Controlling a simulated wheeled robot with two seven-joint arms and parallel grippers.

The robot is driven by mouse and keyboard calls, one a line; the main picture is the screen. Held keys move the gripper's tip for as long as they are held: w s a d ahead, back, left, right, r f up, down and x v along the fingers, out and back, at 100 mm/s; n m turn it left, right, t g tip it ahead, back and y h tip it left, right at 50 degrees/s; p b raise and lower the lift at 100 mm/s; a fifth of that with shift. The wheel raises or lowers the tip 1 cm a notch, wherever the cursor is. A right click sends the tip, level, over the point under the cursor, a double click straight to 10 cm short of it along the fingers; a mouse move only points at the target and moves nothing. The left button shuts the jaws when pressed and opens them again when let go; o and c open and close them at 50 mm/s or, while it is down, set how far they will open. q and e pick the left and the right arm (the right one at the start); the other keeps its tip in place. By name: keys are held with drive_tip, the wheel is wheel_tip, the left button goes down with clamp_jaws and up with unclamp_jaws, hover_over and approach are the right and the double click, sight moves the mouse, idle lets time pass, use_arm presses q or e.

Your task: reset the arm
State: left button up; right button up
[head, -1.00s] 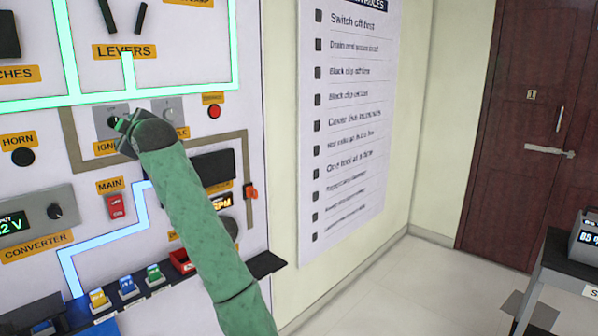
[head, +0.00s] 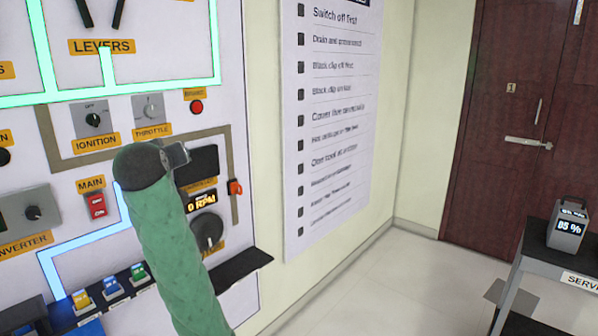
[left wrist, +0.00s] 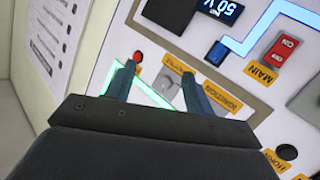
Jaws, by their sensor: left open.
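My left arm rises from the bottom of the head view in a green sleeve, and the grey edge of my left gripper (head: 178,154) shows beyond its dark wrist. The gripper is in front of the panel, below the throttle plate (head: 149,107) in the picture, and its fingers are hidden there. In the left wrist view the two fingers of the left gripper (left wrist: 160,85) are apart with nothing between them. The ignition knob (head: 93,119) is uncovered, clear of the gripper. My right gripper is not in view.
The panel carries a red button (head: 196,107), a red main switch (head: 96,205), an RPM display (head: 202,202) and a dark shelf (head: 240,266). A rules poster (head: 335,110) hangs to the right. A service cart (head: 530,262) holds a battery meter (head: 568,226). Floor between is clear.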

use_arm(q)
drive_tip(key=s+d+f+m+g+h, duration=0.2)
drive_tip(key=s+d+f, duration=0.3)
drive_tip(key=f, duration=0.7)
drive_tip(key=s+d+f+m+g+h, duration=0.15)
drive_tip(key=s+d+f+m, duration=0.35)
drive_tip(key=f, duration=0.7)
drive_tip(key=s+d+f+g+h, duration=0.1)
drive_tip(key=s+d+f+g, duration=0.2)
drive_tip(key=s+f, duration=0.65)
drive_tip(key=s+d+f+g, duration=0.1)
drive_tip(key=s+f+g, duration=0.6)
drive_tip(key=s+f, duration=1.9)
drive_tip(key=shift+s+d+f+m, duration=0.25)
drive_tip(key=shift+s+f+m, duration=0.05)
drive_tip(key=shift+s+m, duration=0.1)
